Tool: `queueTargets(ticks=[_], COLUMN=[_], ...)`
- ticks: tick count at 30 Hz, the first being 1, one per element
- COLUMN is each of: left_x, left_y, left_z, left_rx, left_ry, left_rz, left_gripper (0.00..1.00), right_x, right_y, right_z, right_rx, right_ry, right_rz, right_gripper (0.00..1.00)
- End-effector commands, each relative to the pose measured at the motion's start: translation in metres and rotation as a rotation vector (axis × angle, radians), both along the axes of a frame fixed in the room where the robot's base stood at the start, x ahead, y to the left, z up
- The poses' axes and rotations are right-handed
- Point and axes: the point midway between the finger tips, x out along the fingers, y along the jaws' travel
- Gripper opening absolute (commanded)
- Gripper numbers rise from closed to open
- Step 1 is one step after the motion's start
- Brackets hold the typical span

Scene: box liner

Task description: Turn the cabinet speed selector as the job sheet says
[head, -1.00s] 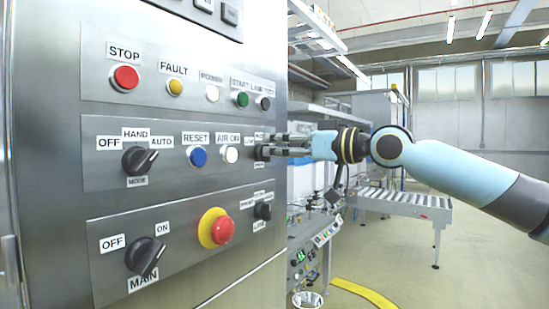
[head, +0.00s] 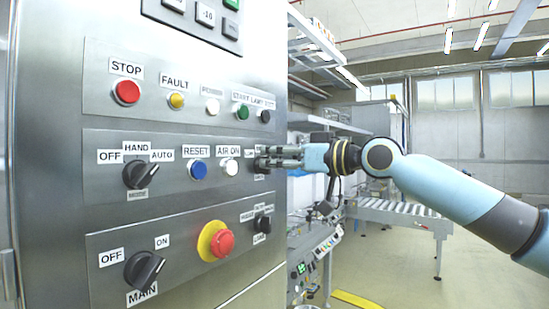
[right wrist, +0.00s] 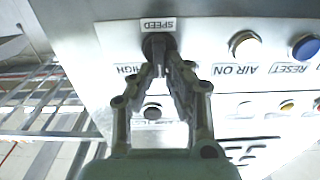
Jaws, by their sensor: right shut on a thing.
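The cabinet speed selector (right wrist: 152,44) is a dark round knob under the SPEED label (right wrist: 158,24), which appears upside down in the right wrist view. A HIGH label (right wrist: 129,70) sits beside it. In the head view my right gripper (head: 263,158) reaches the right end of the middle control row and largely hides the selector. In the right wrist view the right gripper (right wrist: 163,68) is shut on the selector's handle, with its fingertips close together. The selector's exact setting is hard to read. My left gripper is out of view. No job sheet is visible.
The white AIR ON button (head: 229,167) and blue RESET button (head: 198,169) are left of the gripper. A mode switch (head: 140,174), main switch (head: 144,269), red emergency stop (head: 219,243) and small lower selector (head: 263,222) share the cabinet. A roller conveyor (head: 405,215) stands behind.

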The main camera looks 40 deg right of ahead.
Motion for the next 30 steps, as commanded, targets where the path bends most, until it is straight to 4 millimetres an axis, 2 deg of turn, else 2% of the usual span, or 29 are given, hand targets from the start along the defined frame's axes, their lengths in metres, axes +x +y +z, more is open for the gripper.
queueTargets(ticks=[11,21,30], left_x=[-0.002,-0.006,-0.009], left_y=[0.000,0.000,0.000], left_z=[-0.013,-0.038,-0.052], left_rx=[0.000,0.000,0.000], left_ry=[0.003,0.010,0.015], left_rz=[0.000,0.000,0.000], left_gripper=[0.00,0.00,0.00], right_x=[-0.001,-0.002,-0.004], right_y=[0.002,0.006,0.009], right_z=[-0.002,-0.005,-0.005], right_rx=[-0.087,-0.336,-0.556], right_ry=[-0.037,-0.139,-0.229], right_rz=[0.000,0.000,0.000], right_gripper=[0.00,0.00,0.00])
